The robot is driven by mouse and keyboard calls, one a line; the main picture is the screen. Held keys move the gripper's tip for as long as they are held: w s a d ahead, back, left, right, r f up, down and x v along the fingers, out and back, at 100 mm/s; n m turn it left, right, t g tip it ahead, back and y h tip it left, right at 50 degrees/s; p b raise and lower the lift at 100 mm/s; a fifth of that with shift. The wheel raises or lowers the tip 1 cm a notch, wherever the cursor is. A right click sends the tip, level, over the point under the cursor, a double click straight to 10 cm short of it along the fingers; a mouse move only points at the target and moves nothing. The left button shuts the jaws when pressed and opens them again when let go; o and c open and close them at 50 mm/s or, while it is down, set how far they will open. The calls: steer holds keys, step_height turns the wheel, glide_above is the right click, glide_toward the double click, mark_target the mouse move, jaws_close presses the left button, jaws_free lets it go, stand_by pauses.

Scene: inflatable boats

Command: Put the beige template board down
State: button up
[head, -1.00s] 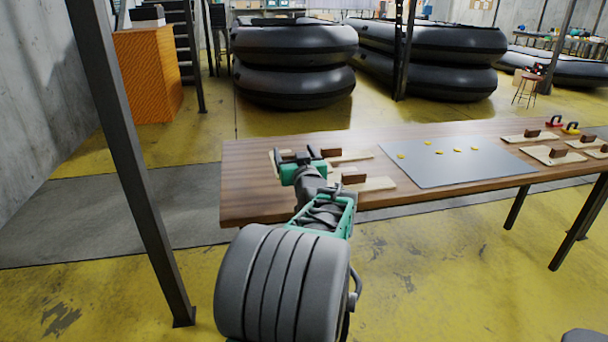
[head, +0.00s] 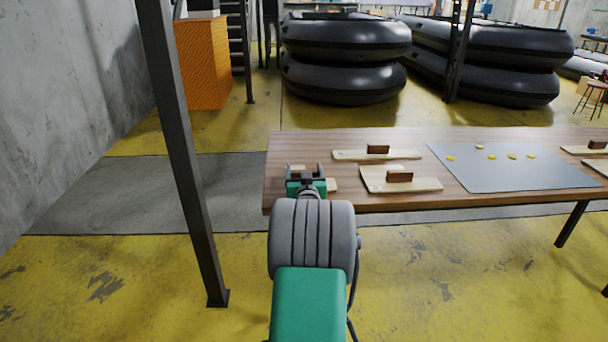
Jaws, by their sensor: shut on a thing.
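My gripper (head: 305,170) is over the left end of the wooden table (head: 300,142), shut on a beige template board (head: 331,186). Only small parts of this board show, to the right of and behind the gripper; the rest is hidden by my gripper and arm. The board is low over the tabletop, and I cannot tell whether it touches it.
Two beige boards with brown handles, a long narrow one (head: 345,155) and a wider one (head: 425,185), lie just right. A grey sheet (head: 510,175) with several yellow pieces lies farther right. A dark post (head: 180,150) stands left of the table.

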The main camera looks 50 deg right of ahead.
steer(key=shift+f, duration=0.4)
steer(key=o, duration=1.5)
steer(key=shift+r, duration=0.1)
steer(key=shift+s+a, duration=0.2)
steer(key=v, duration=1.1)
steer(key=shift+s+a, duration=0.2)
